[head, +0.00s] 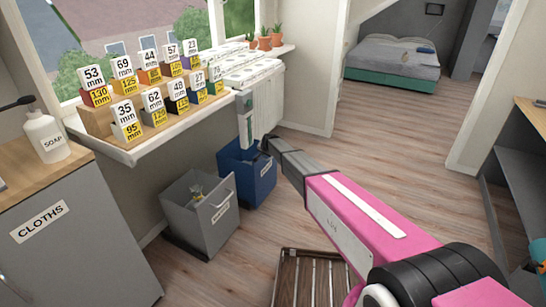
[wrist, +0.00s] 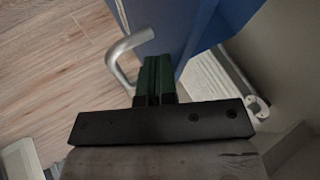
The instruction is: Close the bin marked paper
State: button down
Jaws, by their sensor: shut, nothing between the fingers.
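A blue bin (wrist: 200,25) fills the top of the wrist view, with a silver bar handle (wrist: 118,62) at its left. In the head view the blue bin (head: 236,170) stands on the floor below the sill, its top open. It bears a white label (head: 263,169) that is too small to read. A grey bin (head: 190,228), also open-topped and labelled, stands to its left; its label is unreadable too. My gripper (wrist: 157,62) is shut and empty, its dark green fingertips close to the blue bin and handle. Whether they touch cannot be told. In the head view its fingers are not clear.
A grey cabinet marked cloths (head: 75,235) stands at the left. A white radiator (head: 266,105) is on the wall behind the blue bin. A slatted wooden stand (head: 300,278) is on the floor in front. Open wooden floor (head: 400,130) lies to the right, toward a bed.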

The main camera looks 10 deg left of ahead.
jog(key=shift+w+a, duration=0.3)
jog(key=shift+a, duration=0.5)
jog(key=shift+w+a, duration=0.3)
jog(key=shift+a, duration=0.45)
jog(key=shift+a, duration=0.1)
jog(key=shift+s+d, duration=0.3)
jog(key=shift+d, duration=0.3)
jog(key=s+d+r, duration=0.6)
jog(key=d+r, duration=0.1)
jog(key=r, duration=0.1)
jog(key=s+d+r+n+g+h, duration=0.1)
jog(key=s+d+g+h, duration=0.15)
jog(key=s+d, duration=1.7)
jog(key=s+d+r+n+g, duration=0.1)
jog(key=s+d+r+g, duration=0.1)
jog(key=s+d, duration=0.7)
jog(key=s+d+r+g+h, duration=0.1)
jog(key=s+d+r+g, duration=0.1)
jog(key=s+d, duration=0.7)
jog(key=s, duration=0.5)
jog(key=shift+s+d+n, duration=0.15)
jog(key=shift+d+n, duration=0.25)
